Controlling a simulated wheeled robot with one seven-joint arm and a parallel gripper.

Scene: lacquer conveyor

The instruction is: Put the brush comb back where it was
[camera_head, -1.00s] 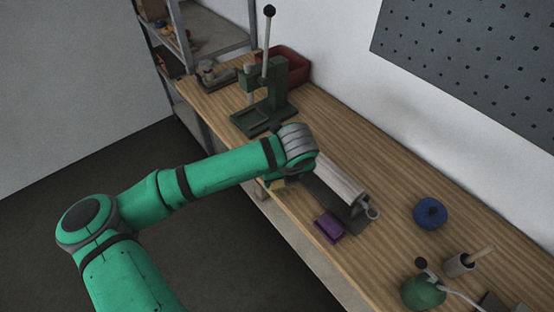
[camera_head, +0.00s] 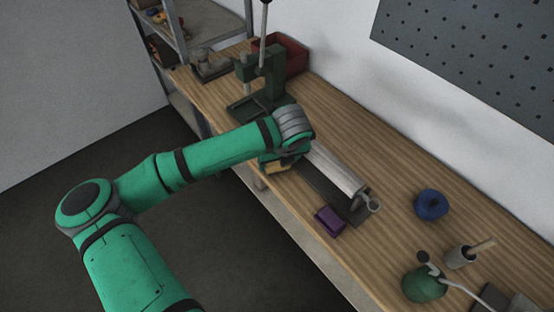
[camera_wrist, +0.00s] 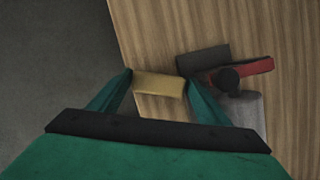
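A tan block (camera_wrist: 158,85) sits between the two fingertips of my gripper (camera_wrist: 158,78) in the wrist view, with a finger against each end; it looks gripped. I cannot tell for sure that this is the brush comb. In the head view the tan block (camera_head: 276,168) shows under my gripper (camera_head: 284,157), above the bench's front edge. A purple block (camera_head: 330,220) lies near the front edge, beside a long grey roller (camera_head: 336,168) on a dark base. My wrist hides part of the roller's far end.
A green lever press (camera_head: 262,90) and red bin (camera_head: 290,57) stand behind my gripper. A blue round object (camera_head: 431,204), cup with handle (camera_head: 461,256) and green round object (camera_head: 424,286) stand at right. Red bar (camera_wrist: 252,67) and black knob (camera_wrist: 228,79) lie right of my fingers.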

